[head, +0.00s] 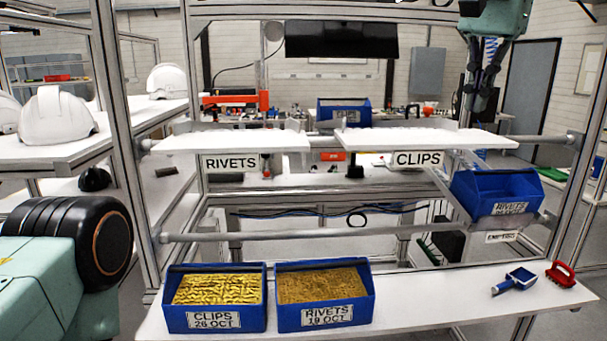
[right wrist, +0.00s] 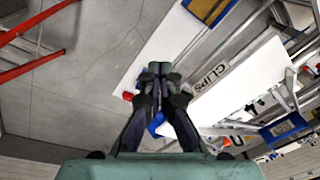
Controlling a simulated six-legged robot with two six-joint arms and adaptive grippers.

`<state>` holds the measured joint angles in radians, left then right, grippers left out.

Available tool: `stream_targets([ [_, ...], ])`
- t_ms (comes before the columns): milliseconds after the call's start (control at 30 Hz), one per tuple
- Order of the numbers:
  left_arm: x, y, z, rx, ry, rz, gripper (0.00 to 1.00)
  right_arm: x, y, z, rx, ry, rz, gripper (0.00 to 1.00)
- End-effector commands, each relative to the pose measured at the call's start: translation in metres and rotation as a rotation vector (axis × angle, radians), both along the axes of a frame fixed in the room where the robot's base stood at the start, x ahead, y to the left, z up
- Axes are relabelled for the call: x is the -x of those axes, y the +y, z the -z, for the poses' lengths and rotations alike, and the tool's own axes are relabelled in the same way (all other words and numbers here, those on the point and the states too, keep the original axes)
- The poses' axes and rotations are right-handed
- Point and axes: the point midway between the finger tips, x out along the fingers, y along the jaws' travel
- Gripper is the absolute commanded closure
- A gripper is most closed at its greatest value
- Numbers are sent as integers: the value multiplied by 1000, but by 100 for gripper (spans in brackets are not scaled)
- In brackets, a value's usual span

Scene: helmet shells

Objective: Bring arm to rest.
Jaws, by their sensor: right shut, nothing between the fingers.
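My right gripper (head: 481,98) hangs at the top right of the head view, fingers pointing down, in front of the back of the rack and above the right end of the shelf labelled CLIPS. In the right wrist view its fingers (right wrist: 160,70) meet at the tips, shut with nothing between them. The white bench surface and the CLIPS label (right wrist: 209,77) lie beyond them. My left gripper is not in view; only teal and black parts of my own arm show at the left of the head view.
On the front bench (head: 430,305) stand blue bins of clips (head: 215,318) and rivets (head: 322,319), a blue scoop (head: 516,279) and a red brush-like item (head: 561,273). A tilted blue bin (head: 497,193) sits at the right. White helmet shells (head: 56,115) lie at left.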

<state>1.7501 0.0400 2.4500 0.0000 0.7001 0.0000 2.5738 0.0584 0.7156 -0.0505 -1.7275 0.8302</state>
Motion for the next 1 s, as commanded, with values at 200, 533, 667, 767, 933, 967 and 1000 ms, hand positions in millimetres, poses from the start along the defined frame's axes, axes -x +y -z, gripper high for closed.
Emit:
stream_targets([
  [200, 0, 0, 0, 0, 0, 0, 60, -38, 0, 12, 22, -141, -90, 100],
  [533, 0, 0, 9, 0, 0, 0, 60, -105, 5, 92, 100, -373, -295, 100],
  [667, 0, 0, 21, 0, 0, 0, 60, -123, 8, 162, 138, -433, -381, 100],
  [767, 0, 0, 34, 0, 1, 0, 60, -127, 11, 225, 166, -463, -443, 100],
  [933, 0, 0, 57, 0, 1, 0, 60, -114, 16, 337, 207, -487, -537, 100],
  [967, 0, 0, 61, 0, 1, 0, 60, -110, 16, 357, 214, -488, -553, 100],
  [1000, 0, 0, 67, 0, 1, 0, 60, -103, 17, 382, 221, -489, -571, 100],
])
